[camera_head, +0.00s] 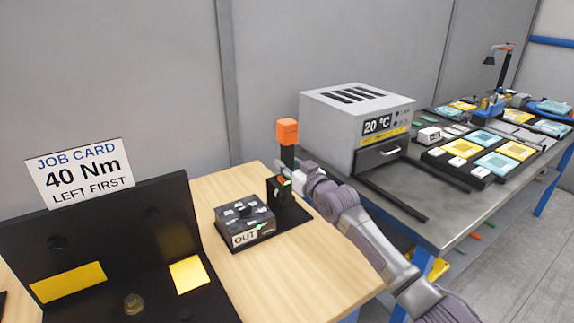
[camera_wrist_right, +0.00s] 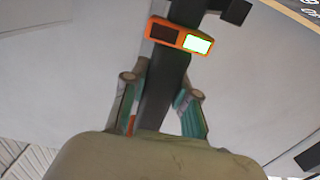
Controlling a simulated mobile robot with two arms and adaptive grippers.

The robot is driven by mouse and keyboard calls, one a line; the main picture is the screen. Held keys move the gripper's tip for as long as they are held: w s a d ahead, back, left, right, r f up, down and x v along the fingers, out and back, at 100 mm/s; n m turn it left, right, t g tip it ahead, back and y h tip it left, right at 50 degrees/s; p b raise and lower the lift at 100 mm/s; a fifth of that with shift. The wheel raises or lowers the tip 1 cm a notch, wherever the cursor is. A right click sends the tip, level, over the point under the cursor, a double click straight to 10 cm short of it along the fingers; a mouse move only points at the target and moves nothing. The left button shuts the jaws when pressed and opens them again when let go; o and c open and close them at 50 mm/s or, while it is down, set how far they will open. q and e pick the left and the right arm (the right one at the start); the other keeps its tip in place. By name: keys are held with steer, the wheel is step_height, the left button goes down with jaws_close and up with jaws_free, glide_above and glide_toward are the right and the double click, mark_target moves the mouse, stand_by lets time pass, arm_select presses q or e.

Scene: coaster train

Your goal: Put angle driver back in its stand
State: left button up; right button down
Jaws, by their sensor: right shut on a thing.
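The angle driver (camera_head: 287,133) is upright, with an orange block on top and a black body below. My right gripper (camera_head: 290,176) is shut on its black body. In the right wrist view the black body of the driver (camera_wrist_right: 163,88) runs between the two fingers, with an orange band and a lit green display above them. The black stand (camera_head: 294,214) is on the wooden table, directly below and around the driver's lower end. The gripper hides part of that end, so I cannot tell whether it is seated. My left gripper is out of view.
A dark box marked OUT (camera_head: 243,238) stands close left of the stand. A job card (camera_head: 80,172) reads 40 Nm, left first, above a black fixture (camera_head: 120,250). A grey oven (camera_head: 355,115) stands on the metal table behind. The wooden table's front right is clear.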

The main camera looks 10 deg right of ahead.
steer(key=shift+f+b, duration=0.55)
stand_by(0.9)
steer(key=c, duration=0.8)
jaws_free()
steer(key=shift+s, duration=0.15)
steer(key=shift+f, duration=0.15)
